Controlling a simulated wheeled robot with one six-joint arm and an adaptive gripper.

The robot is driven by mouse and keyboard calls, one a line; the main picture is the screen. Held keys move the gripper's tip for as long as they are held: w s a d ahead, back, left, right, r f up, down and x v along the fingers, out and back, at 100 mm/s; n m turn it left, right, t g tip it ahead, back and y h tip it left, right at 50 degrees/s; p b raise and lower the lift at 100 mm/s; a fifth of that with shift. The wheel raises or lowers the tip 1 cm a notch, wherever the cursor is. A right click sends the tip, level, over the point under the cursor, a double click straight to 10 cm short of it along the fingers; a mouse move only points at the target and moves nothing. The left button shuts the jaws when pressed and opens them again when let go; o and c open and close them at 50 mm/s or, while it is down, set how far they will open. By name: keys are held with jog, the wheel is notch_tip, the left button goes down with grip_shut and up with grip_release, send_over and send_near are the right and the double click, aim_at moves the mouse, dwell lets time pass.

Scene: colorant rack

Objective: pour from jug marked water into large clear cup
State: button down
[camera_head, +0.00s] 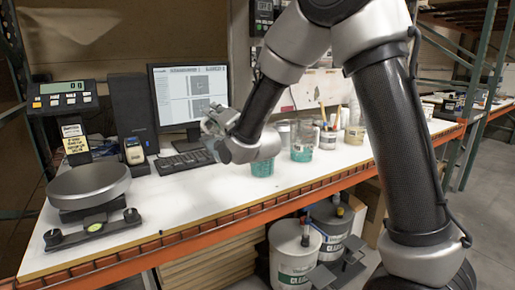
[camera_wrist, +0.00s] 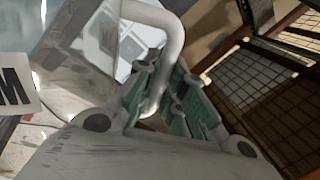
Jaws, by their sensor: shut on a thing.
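In the wrist view, my gripper (camera_wrist: 165,70) has its green-padded fingers closed around the pale grey handle (camera_wrist: 172,35) of a clear jug (camera_wrist: 82,55). The jug body fills the upper left of that view. A white label with a dark letter (camera_wrist: 14,93) shows at the left edge; its full word is out of view. In the head view, the jug cannot be made out near my wrist. A clear cup with teal contents (camera_head: 262,168) stands below my wrist, partly covered by it. Another clear cup with teal on it (camera_head: 302,142) stands just right. I cannot tell which is the large clear cup.
A scale (camera_head: 90,185) stands on the left of the white bench (camera_head: 185,200), with its display (camera_head: 66,95) behind. A monitor (camera_head: 190,95) and keyboard (camera_head: 183,160) are at the back. Containers (camera_head: 354,134) stand right of the cups. Labelled buckets (camera_head: 292,258) sit below. The bench front is mostly clear.

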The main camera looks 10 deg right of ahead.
aim_at(207, 141)
jog(key=shift+r, duration=0.1)
dwell(0.3)
jog(key=shift+s+a+f+n+g+b, duration=0.65)
jog(key=shift+a+f+n, duration=1.65)
jog(key=shift+f+n, duration=1.3)
jog(key=shift+s+a+f+n+g+b, duration=0.3)
jog(key=shift+s+a+f+n+g, duration=0.5)
jog(key=shift+a+f+n, duration=2.7)
jog(key=d+r, duration=0.1)
jog(key=d+r+m, duration=0.1)
jog(key=shift+s+d+r+y, duration=0.1)
jog(key=shift+d+r+y, duration=0.1)
jog(key=shift+r+y, duration=0.15)
jog(key=shift+m, duration=0.3)
